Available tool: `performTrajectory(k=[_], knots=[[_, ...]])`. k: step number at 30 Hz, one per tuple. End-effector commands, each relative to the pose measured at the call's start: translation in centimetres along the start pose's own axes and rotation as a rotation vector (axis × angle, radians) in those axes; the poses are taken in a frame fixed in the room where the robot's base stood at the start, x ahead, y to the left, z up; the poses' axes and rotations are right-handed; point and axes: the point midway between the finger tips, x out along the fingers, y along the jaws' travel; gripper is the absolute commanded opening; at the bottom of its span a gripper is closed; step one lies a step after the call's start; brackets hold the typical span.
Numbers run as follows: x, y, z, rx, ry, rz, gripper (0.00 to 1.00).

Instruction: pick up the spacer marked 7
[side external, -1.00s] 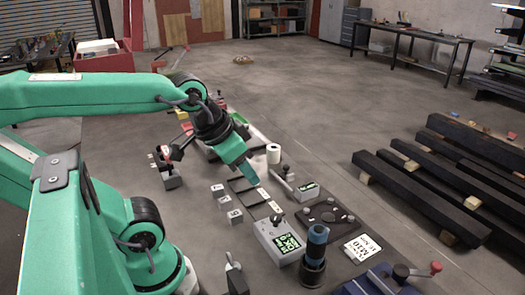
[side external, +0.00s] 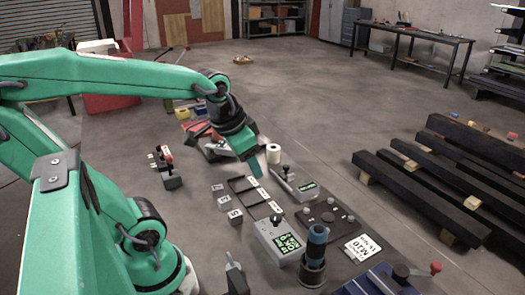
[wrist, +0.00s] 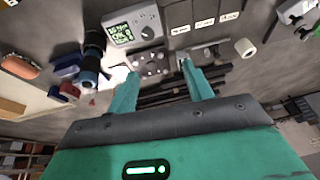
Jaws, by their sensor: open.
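My gripper (side external: 257,174) is open and empty, above and to the right of the far block, by the dark slotted tray (side external: 246,196). In the wrist view my gripper (wrist: 158,70) shows two green fingers spread apart with nothing between them. The blocks are not clearly visible there.
A grey box with a green display (side external: 278,240), a dark plate with knobs (side external: 328,214) and a dark blue upright cylinder (side external: 316,250) stand to the right. A white roll (side external: 273,153) stands beyond the tray. A red-topped device (side external: 168,172) is left of the blocks.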

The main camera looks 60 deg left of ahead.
Motion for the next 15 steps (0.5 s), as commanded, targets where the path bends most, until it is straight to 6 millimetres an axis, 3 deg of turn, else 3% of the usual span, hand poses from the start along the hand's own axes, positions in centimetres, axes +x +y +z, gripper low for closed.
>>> performTrajectory(k=[8, 15], knots=[[3.4, -5.0, -0.7, 0.021, -0.11, -0.024, 0.51], [6.5, -9.6, -0.1, 0.041, -0.198, -0.018, 0.51]])
